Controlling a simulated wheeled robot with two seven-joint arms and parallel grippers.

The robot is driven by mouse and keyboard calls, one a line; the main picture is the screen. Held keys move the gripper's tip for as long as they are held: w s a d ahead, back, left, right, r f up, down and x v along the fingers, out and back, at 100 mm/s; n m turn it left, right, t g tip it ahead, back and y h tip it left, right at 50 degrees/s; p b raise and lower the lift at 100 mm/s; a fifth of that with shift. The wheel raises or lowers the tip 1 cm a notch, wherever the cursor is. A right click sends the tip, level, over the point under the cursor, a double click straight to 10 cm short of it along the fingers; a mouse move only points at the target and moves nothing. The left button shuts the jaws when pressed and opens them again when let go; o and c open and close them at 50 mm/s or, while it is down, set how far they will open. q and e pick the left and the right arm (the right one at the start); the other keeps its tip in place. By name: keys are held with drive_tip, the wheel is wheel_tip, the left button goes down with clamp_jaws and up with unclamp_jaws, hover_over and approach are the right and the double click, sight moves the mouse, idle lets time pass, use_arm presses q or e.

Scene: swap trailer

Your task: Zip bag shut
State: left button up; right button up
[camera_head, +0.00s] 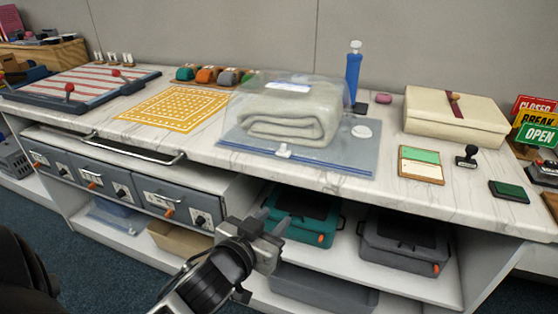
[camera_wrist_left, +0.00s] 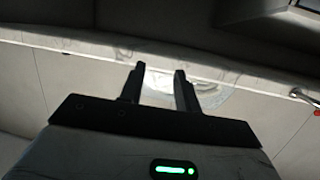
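A clear plastic zip bag (camera_head: 352,160) lies on the counter, with a folded pale green blanket (camera_head: 290,113) inside it. A blue zip strip (camera_head: 330,166) runs along the bag's front edge. A small white slider (camera_head: 283,151) sits near the middle of the strip. My left gripper (camera_head: 274,222) is in front of the counter, lower than its top edge and apart from the bag. In the left wrist view its two fingers (camera_wrist_left: 158,88) stand apart with nothing between them. My right gripper is not in view.
The white marble counter (camera_head: 215,152) has a front edge between my left gripper and the bag. Below are grey drawers (camera_head: 170,199), a teal case (camera_head: 300,232) and a grey case (camera_head: 405,250). A blue pump (camera_head: 353,75) stands behind the bag. A cream box (camera_head: 425,115) is to its right.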

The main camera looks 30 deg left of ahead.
sight(282, 148)
use_arm(q)
drive_tip(key=w+a+r+n+t+y+b, duration=0.1)
drive_tip(key=w+a+r+n+t+y, duration=0.1)
drive_tip(key=a+r, duration=0.35)
drive_tip(key=x, duration=1.4)
drive_tip(key=shift+w+d+r, duration=0.1)
drive_tip(key=shift+w+r, duration=0.25)
drive_tip(key=shift+w, duration=0.05)
clamp_jaws()
